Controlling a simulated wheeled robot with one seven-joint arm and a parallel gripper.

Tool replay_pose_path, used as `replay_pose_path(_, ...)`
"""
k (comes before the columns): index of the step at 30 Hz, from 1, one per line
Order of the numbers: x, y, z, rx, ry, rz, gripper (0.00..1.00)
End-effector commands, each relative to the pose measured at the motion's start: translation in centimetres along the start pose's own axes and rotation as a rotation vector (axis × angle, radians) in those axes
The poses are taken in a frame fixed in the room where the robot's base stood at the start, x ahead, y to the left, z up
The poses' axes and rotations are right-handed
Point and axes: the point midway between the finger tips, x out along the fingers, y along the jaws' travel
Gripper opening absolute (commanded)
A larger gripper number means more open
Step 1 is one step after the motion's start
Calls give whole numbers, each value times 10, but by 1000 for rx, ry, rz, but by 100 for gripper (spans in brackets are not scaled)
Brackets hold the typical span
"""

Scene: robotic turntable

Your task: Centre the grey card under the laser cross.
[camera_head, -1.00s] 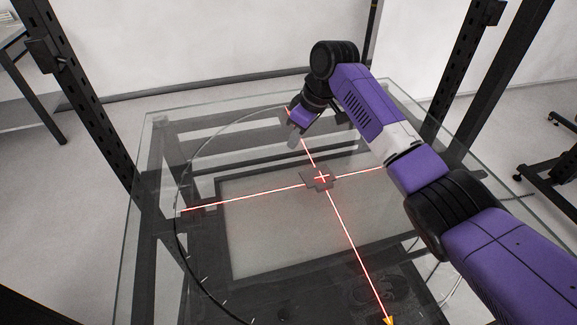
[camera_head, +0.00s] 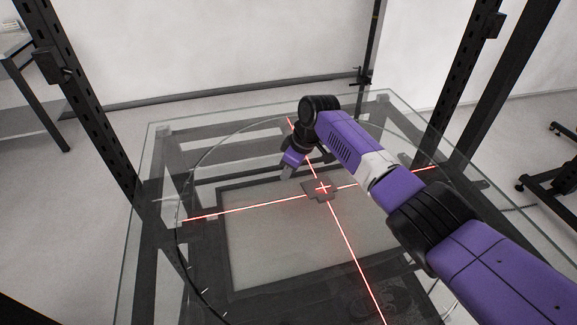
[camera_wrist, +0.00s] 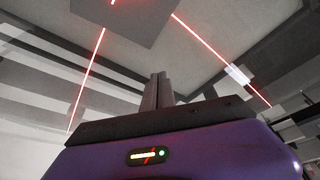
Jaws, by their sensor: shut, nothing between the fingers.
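The grey card (camera_head: 316,196) lies flat on the glass turntable, with the bright centre of the red laser cross (camera_head: 322,188) falling on it. In the head view the card's outline is small, so I cannot tell exactly how far its middle is from the cross. In the wrist view the card (camera_wrist: 150,22) is at the top edge and partly cut off, with the cross centre at its upper part. My gripper (camera_head: 286,175) points down to the left of the card, apart from it in the picture. Its fingers (camera_wrist: 158,90) are together and empty.
The round glass disc sits on a glass-topped table (camera_head: 150,150) with a dark frame beneath. Dark perforated posts (camera_head: 88,95) stand at the left and right. The glass around the card looks clear. Another dark table (camera_head: 22,60) stands at far left.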

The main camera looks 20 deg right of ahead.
Motion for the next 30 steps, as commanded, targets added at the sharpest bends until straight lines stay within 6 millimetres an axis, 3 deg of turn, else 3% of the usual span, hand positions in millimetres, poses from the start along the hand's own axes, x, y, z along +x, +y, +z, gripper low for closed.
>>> replay_pose_path(9,-12,1,28,5,0,-1,0)
replay_pose_path(24,-13,0,35,4,-1,-2,0)
replay_pose_path(30,-21,0,48,6,1,-2,0)
